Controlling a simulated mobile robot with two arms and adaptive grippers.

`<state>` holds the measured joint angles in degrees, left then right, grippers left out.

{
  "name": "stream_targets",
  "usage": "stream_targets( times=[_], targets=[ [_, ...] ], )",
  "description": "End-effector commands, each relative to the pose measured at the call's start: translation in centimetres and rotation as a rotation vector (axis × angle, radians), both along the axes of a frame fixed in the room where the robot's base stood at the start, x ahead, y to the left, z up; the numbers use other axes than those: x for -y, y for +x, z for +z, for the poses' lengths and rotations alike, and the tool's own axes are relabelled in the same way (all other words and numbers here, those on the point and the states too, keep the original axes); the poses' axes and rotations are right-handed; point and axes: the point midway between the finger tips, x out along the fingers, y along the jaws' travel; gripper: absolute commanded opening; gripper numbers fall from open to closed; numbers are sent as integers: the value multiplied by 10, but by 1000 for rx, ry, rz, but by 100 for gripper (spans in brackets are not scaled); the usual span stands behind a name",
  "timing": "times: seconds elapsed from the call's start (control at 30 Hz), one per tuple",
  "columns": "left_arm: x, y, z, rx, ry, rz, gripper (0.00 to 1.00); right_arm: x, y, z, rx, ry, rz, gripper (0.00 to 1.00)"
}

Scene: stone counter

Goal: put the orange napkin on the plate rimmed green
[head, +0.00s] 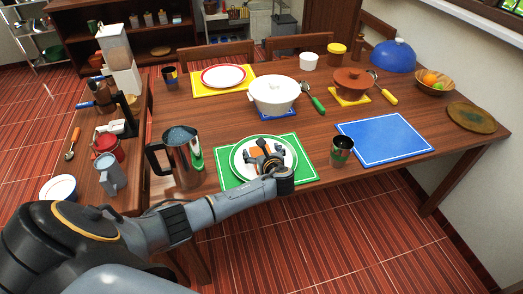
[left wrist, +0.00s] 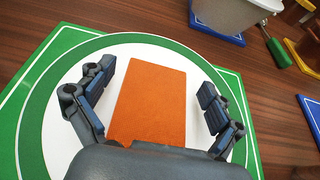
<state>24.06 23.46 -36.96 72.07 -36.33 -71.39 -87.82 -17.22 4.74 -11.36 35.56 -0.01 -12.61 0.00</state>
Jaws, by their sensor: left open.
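The plate rimmed green (head: 236,165) lies on the green placemat at the table's front edge. The orange napkin (left wrist: 150,100) lies flat on the plate's white middle in the left wrist view; in the head view only bits of its orange show under my gripper. My left gripper (head: 264,158) is over the plate. In the left wrist view its two fingers (left wrist: 155,105) stand apart on either side of the napkin, with white plate showing between each finger and the napkin. My right gripper is in neither view.
A steel pitcher (head: 183,155) stands left of the green placemat (head: 308,172), and a dark cup (head: 341,150) stands to its right. A white pot (head: 274,97) stands behind. The blue placemat (head: 385,138) at right is bare. A red-rimmed plate (head: 223,76) lies farther back.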

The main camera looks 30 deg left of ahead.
Motion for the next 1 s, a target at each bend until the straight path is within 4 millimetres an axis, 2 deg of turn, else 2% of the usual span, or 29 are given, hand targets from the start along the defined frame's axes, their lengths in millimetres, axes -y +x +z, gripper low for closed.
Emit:
stream_targets(
  times=[0.13, 0.27, 0.7, 1.0],
  targets=[
    [0, 0, 2, 0, 0, 0, 92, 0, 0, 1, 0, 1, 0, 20],
    [8, -6, 5, -1, -1, -2, 92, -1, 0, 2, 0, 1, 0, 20],
    [69, -58, 39, 1, -2, -2, 92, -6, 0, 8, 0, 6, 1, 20],
    [84, -72, 48, 1, 0, 0, 92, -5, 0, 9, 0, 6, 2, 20]
  ],
)
